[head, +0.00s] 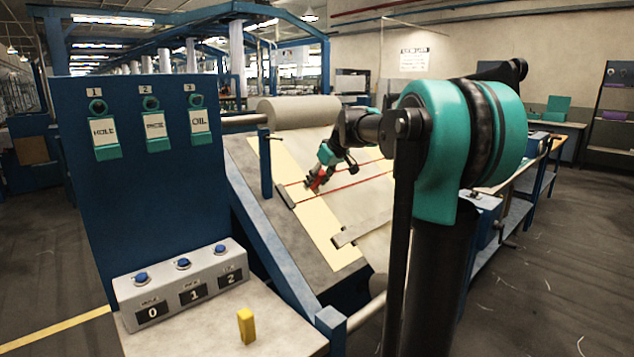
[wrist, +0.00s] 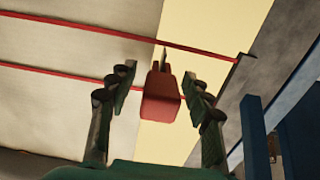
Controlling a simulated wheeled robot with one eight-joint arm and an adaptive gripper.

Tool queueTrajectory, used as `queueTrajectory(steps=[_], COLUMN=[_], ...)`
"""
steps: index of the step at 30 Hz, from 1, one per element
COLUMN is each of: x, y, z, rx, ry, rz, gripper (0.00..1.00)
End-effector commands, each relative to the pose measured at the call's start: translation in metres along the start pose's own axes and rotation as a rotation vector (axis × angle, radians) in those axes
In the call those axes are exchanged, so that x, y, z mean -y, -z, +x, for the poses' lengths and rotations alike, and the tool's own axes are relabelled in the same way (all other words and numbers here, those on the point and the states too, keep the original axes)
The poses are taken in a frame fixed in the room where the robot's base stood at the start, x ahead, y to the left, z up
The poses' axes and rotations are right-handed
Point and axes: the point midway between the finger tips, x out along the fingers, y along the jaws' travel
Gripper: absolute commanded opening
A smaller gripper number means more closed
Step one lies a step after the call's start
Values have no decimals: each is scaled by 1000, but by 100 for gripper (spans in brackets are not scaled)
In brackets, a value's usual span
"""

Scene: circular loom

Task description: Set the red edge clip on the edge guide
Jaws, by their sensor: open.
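The red edge clip (wrist: 161,98) is a small red block in the middle of the wrist view, with a thin dark piece at its far end. In the head view it is a small red shape (head: 316,181) over the sloped panel, partly hidden by my gripper. My gripper (wrist: 160,87) is open, with one finger on each side of the clip and a visible gap on both sides. It also shows in the head view (head: 322,172). I cannot tell for certain which part is the edge guide; a dark bar (head: 285,197) lies at the left of the pale yellow strip.
The sloped panel carries cream fabric (head: 372,205), a pale yellow strip (head: 322,232) and red lines. A second bar (head: 345,236) lies lower down. A blue post (head: 265,163) stands left of my gripper. A yellow block (head: 246,326) stands near the button box (head: 183,282).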

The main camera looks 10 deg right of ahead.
Motion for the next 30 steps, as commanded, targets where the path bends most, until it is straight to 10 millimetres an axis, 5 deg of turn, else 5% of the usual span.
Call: queueTrajectory(steps=[8, 21, 30], x=[0, 0, 0], y=[0, 0, 0], z=[-12, -95, -120], rx=[0, 0, 0], ry=[-1, 0, 0], rz=[1, 1, 0], gripper=[50, 50, 50])
